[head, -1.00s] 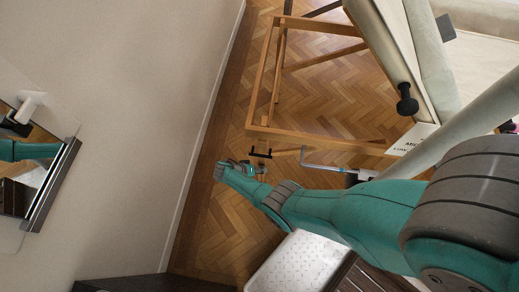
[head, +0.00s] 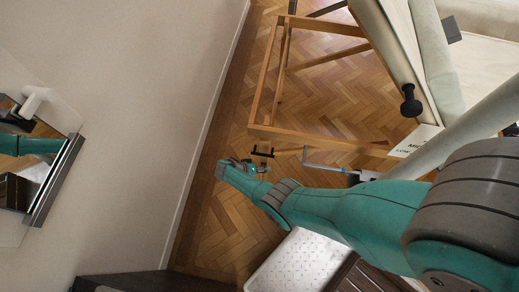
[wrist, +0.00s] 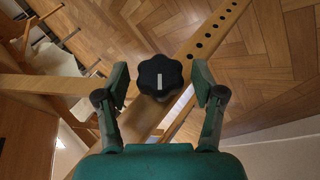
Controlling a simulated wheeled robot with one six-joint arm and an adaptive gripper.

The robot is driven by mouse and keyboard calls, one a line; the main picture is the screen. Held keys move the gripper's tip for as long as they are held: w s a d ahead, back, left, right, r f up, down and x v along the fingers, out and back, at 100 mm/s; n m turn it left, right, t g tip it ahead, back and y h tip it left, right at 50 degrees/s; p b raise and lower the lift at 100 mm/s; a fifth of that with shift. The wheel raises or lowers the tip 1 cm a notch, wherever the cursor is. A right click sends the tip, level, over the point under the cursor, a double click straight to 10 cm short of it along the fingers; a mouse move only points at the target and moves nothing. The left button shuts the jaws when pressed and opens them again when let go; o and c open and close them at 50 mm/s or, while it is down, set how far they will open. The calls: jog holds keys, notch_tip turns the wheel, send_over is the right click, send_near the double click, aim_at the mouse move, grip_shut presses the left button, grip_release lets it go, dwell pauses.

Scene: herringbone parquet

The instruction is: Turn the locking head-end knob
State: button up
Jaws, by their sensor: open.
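A black lobed knob (wrist: 160,76) with a pale bar mark on its face sits in the middle of the wrist view, in front of a wooden bar (wrist: 205,48) with a row of holes. My gripper (wrist: 160,84) is open, with one finger on each side of the knob and a visible gap at both sides. In the head view my gripper (head: 257,164) is at the end of the teal arm, by the lower corner of a wooden frame (head: 318,139). I cannot make out the lobed knob there.
Another black knob (head: 410,101) is on the side of the pale padded table (head: 385,45). A printed label (head: 416,142) is near the frame's right end. A plain wall (head: 145,110) with a mirror (head: 45,170) stands at left. Parquet floor (head: 340,95) shows through the frame.

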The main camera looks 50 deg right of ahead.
jog(key=v, duration=1.2)
jog(key=shift+d+f, duration=0.1)
